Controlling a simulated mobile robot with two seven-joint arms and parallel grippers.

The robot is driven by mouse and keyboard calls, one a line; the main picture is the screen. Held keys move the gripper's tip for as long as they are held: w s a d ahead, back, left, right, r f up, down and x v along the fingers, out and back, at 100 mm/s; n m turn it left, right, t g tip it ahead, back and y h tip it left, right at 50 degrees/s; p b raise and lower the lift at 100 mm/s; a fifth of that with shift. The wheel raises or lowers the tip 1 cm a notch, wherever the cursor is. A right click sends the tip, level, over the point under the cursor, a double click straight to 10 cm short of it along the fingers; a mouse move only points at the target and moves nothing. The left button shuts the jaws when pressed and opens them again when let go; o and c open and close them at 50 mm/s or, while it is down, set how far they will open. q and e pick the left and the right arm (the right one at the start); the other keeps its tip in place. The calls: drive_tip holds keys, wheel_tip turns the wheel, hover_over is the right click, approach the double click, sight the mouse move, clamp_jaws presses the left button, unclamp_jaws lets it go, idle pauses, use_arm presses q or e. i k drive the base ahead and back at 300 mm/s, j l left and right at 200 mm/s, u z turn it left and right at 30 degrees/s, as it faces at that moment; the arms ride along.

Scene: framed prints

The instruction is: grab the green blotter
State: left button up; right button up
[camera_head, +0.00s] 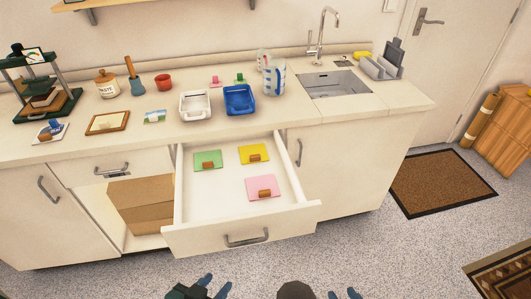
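The green blotter (202,156), a flat green square with a small brown grip on it, lies in the open drawer (225,205), toward its back left. A yellow blotter (247,150) lies to its right, and a pink blotter (259,183) lies nearer the drawer front. My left gripper (215,286) is at the bottom edge of the view, its blue fingertips apart, with nothing seen between them. My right gripper (343,295) is at the bottom edge further right, only its separated blue fingertips showing. Both are well short of the drawer.
The drawer front (280,232) with its handle juts out below the counter (330,117). A white tray (195,107), a blue tray (239,100) and a patterned jug (274,79) stand above it. An open compartment with a cardboard box (140,205) is at left.

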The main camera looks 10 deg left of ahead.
sight(208, 158)
drive_tip(key=l+z, duration=0.15)
drive_tip(key=z, duration=0.25)
drive_tip(key=i+z, duration=0.15)
drive_tip(key=z, duration=0.25)
drive_tip(key=i+l+z, duration=0.1)
drive_tip(key=z, duration=0.35)
drive_tip(key=i+l+z, duration=0.1)
drive_tip(key=z, duration=0.3)
drive_tip(key=i+l, duration=0.15)
drive_tip(key=i, duration=0.25)
drive_tip(key=i+l, duration=0.15)
drive_tip(key=i, duration=0.25)
drive_tip(key=i+u, duration=0.1)
drive_tip(key=u, duration=0.3)
drive_tip(key=i+u, duration=0.15)
drive_tip(key=u, duration=0.3)
drive_tip(key=i+u, duration=0.1)
drive_tip(key=u, duration=0.3)
drive_tip(key=i+u, duration=0.15)
drive_tip(key=u, duration=0.3)
drive_tip(key=i+u, duration=0.2)
drive_tip(key=u, duration=0.2)
drive_tip(key=i+j+u, duration=0.1)
drive_tip(key=u, duration=0.3)
drive_tip(key=i+j, duration=0.1)
drive_tip(key=j, duration=0.75)
drive_tip(key=i, duration=0.05)
